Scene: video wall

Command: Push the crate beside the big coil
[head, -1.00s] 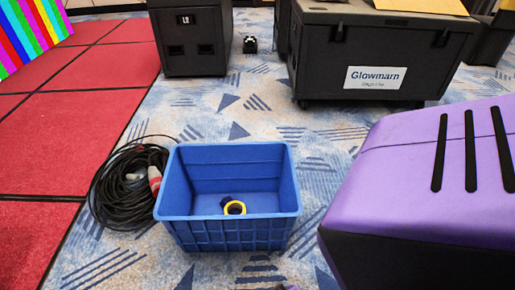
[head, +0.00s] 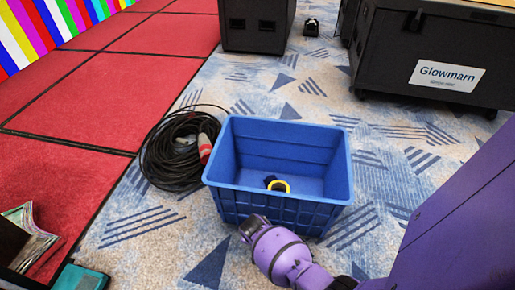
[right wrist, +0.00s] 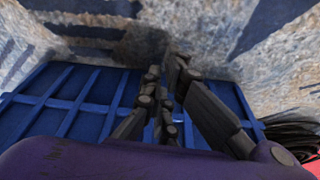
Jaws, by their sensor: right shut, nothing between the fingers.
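The blue crate (head: 335,195) stands on the patterned carpet in the head view, with a yellow ring and a small dark item (head: 278,185) inside it. The big black cable coil (head: 165,160), with a red connector (head: 205,148), lies on the floor just left of the crate. My right arm reaches in from the right, its wrist low at the crate's near wall. My right gripper (right wrist: 168,70) is shut and empty in the right wrist view, against or just off the crate's ribbed blue wall (right wrist: 60,100); contact is unclear. My left gripper is not seen.
Red floor panels (head: 90,105) and a striped screen (head: 50,25) are at the left. Black cases (head: 258,22), one labelled Glowmarn (head: 400,60), stand behind. A teal item (head: 80,278) and printed papers (head: 30,240) are at the lower left. Carpet behind the crate is free.

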